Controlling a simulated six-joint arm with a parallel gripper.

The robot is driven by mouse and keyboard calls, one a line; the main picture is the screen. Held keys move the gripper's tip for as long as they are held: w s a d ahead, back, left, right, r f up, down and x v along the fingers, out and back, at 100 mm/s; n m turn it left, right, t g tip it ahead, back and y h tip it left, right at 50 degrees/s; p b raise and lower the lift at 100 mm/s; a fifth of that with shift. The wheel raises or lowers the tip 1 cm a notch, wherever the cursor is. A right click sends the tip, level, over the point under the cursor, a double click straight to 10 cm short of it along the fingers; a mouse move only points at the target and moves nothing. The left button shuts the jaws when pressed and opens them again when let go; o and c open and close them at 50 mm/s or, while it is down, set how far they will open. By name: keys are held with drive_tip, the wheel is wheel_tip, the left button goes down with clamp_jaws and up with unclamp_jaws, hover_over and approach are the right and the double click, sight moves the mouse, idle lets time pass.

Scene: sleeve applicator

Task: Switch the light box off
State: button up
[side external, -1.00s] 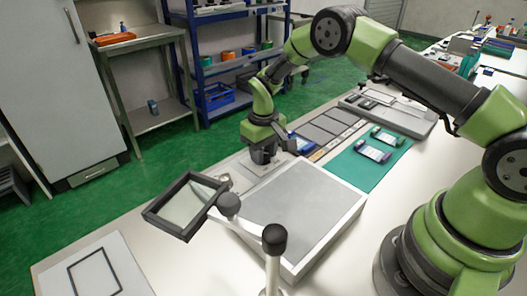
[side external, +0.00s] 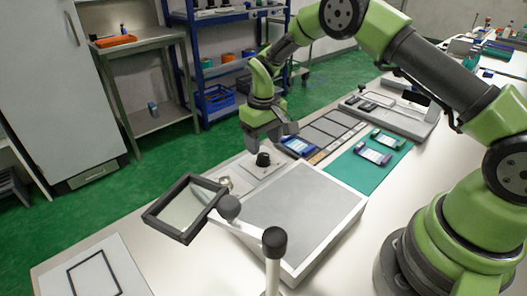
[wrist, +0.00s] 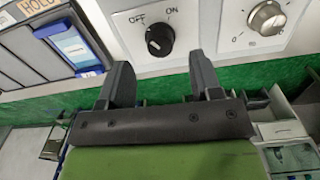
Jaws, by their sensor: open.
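The light box (side external: 300,208) is a white-framed box with a plain grey top, which looks unlit. Its control panel at the back-left carries a black rotary knob (side external: 263,159). In the wrist view the knob (wrist: 160,40) sits between the labels OFF on the left and ON on the right. I cannot tell surely which label its small white mark points to. My gripper (side external: 272,138) hangs above the knob, apart from it. In the wrist view its two fingers (wrist: 160,75) are spread, with nothing between them.
A silver dial (wrist: 266,18) is beside the black knob. A blue-and-white packet (side external: 298,146) lies on the grey slots behind; two more (side external: 373,153) lie on the green mat (side external: 350,173).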

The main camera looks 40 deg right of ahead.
drive_tip(key=shift+r, duration=2.8)
wheel_tip(320, 180, up, 8)
drive_tip(key=t, duration=0.1)
hover_over(264, 156)
drive_tip(key=s, duration=0.2)
drive_tip(key=s+a+r+m+t, duration=0.1)
drive_tip(key=s+a+r+t, duration=0.1)
drive_tip(key=s+r, duration=0.55)
drive_tip(key=s+r+m+t+y, duration=0.1)
drive_tip(key=s+t, duration=0.1)
drive_tip(key=s, duration=0.6)
drive_tip(key=s+a+r+m+t+y, duration=0.1)
drive_tip(key=s+r+t, duration=0.1)
drive_tip(key=s, duration=0.6)
drive_tip(key=shift+s+a+r, duration=0.2)
drive_tip(key=shift+a, duration=0.05)
